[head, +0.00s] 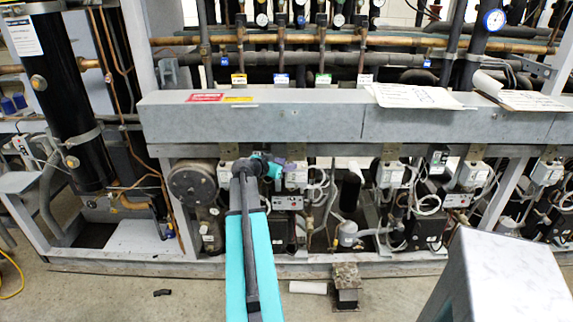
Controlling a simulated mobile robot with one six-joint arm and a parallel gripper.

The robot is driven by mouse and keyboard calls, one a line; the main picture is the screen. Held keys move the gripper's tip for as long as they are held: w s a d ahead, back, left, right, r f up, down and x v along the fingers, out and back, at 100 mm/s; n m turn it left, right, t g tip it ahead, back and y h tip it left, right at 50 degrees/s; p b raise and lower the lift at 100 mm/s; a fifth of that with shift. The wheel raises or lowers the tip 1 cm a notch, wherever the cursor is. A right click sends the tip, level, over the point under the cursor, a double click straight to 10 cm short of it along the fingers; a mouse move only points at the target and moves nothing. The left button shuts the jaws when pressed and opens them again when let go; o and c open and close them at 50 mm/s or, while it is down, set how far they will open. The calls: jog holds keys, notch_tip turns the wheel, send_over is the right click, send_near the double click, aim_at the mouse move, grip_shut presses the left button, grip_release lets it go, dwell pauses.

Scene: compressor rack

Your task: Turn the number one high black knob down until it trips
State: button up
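My arm reaches up from the bottom middle of the head view to the lower part of the compressor rack. My gripper (279,168) is at its end, just below the long grey beam (250,123). It is in front of a light grey control box (296,177). The gripper is small here, and I cannot tell whether its fingers are open or shut, or whether they touch anything. I cannot make out the number one high black knob; it may be hidden behind the gripper or too small to see. More grey control boxes (472,174) sit along the rack to the right.
A round grey flange (193,183) is left of my gripper. White coiled cables and pipes crowd the space below the beam. Papers (415,96) lie on the beam. A grey post (500,285) stands at front right. The concrete floor in front is mostly clear.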

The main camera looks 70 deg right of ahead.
jog(key=shift+s+d+f, duration=0.15)
jog(key=shift+d+f, duration=0.05)
jog(key=shift+d, duration=0.25)
jog(key=shift+c, duration=0.4)
grip_shut()
jog(key=shift+s+a, duration=0.1)
jog(key=shift+a, duration=0.05)
jog(key=shift+s+t, duration=0.1)
jog(key=shift+t, duration=0.2)
jog(key=shift+s+n+b, duration=0.1)
jog(key=shift+n+b, duration=0.2)
jog(key=shift+b, duration=0.15)
